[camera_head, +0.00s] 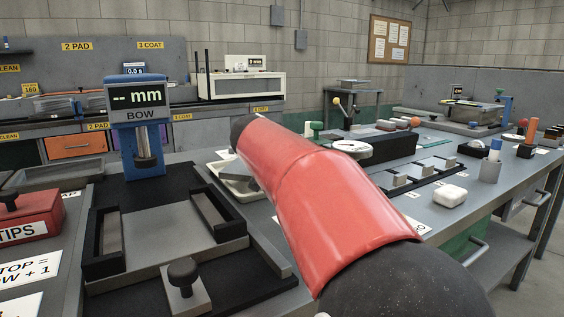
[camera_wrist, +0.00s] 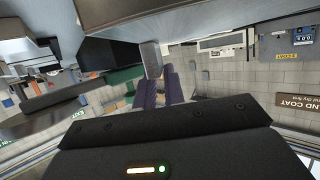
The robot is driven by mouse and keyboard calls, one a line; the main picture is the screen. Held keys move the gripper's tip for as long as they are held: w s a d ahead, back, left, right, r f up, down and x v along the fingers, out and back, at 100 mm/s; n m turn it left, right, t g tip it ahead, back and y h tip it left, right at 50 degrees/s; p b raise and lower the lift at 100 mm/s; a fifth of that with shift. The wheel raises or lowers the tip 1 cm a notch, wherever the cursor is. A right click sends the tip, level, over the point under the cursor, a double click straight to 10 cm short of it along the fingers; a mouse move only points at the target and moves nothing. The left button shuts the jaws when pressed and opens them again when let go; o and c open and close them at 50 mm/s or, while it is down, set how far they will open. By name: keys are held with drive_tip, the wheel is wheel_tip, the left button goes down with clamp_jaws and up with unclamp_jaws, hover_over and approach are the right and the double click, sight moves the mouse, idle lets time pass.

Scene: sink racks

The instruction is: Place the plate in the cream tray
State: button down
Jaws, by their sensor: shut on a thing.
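My gripper (camera_wrist: 160,82) shows in the wrist view, its two dark purple fingers close together beyond the black hand. A thin grey plate (camera_wrist: 151,59) is held at the fingertips, seen at a steep angle. In the head view, my red arm link covers the middle, and I cannot make out the gripper or the plate there for certain. A cream tray (camera_head: 240,192) sits on the bench just left of my arm. My arm hides its right part, so I cannot tell all of what lies in it.
A black fixture (camera_head: 100,270) with a grey bed and a blue BOW gauge (camera_head: 140,120) stand left of the tray. A red TIPS box (camera_head: 28,213) is at the far left. Slotted grey blocks (camera_head: 435,164) and a white lump (camera_head: 449,196) lie on the bench to the right.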

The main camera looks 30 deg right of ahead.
drive_tip(key=shift+f, duration=1.4)
drive_tip(key=shift+f+b, duration=0.2)
drive_tip(key=shift+b, duration=0.2)
drive_tip(key=c, duration=1.5)
unclamp_jaws()
drive_tip(key=shift+r+p, duration=0.25)
drive_tip(key=shift+p, duration=0.05)
drive_tip(key=b+v, duration=0.2)
drive_tip(key=v, duration=0.5)
drive_tip(key=shift+s+a, duration=0.2)
drive_tip(key=shift+d, duration=0.1)
